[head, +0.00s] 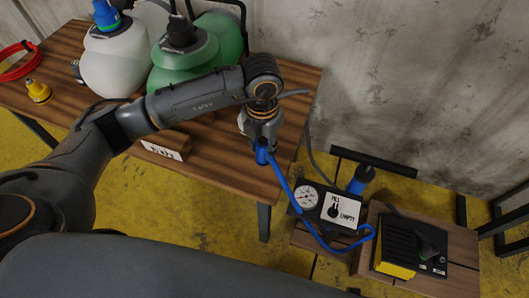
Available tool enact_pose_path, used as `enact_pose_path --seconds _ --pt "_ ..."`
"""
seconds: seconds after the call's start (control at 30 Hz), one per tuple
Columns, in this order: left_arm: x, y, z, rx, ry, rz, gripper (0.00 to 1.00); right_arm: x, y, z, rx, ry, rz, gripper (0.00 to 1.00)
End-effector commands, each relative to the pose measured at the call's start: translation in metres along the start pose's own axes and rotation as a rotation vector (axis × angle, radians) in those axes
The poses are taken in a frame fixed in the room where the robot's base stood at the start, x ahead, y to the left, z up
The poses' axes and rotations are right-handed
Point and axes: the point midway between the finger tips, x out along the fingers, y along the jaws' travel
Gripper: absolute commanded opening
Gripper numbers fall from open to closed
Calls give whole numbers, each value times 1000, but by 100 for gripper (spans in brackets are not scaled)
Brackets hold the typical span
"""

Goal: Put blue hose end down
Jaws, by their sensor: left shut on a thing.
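My left arm comes in from the left and reaches over the right part of the wooden table. My left gripper (263,143) points down and is shut on the end of the blue hose (283,184), close to the table's right edge. From the gripper the hose hangs down past the table edge and curves low in front of the gauge box (307,197). Its far part bends near the yellow and black device (397,246). The fingertips partly hide the held hose end. My right gripper is not in view.
The wooden table (215,165) holds a white jug (115,58), a green jug (190,60), a yellow bottle (38,91), a red coil (15,62) and a small label block (163,150). A lower wooden stand (455,248) is at right. A concrete wall (410,80) stands behind.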

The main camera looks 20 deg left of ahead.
Motion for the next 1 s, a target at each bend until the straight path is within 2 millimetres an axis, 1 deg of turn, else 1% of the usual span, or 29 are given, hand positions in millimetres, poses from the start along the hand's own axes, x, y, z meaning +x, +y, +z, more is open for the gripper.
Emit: enact_pose_path --seconds 0.13,0.3,0.37,0.83,0.87,0.9,0.97,1.0 --pt "9 -2 7 -1 0 0 0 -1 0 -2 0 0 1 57" --pt "34 -2 6 -1 2 -1 0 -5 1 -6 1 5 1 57" --pt "38 -1 6 -1 1 0 0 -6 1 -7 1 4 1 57" --pt "41 -1 7 0 -1 0 0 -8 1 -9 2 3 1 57" --pt "41 -1 7 0 -1 0 33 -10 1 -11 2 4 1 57" --pt "41 -1 7 0 -1 0 41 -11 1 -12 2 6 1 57" --pt "41 -1 7 0 -1 0 53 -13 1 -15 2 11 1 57" --pt "41 -1 7 0 -1 0 54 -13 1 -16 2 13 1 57"
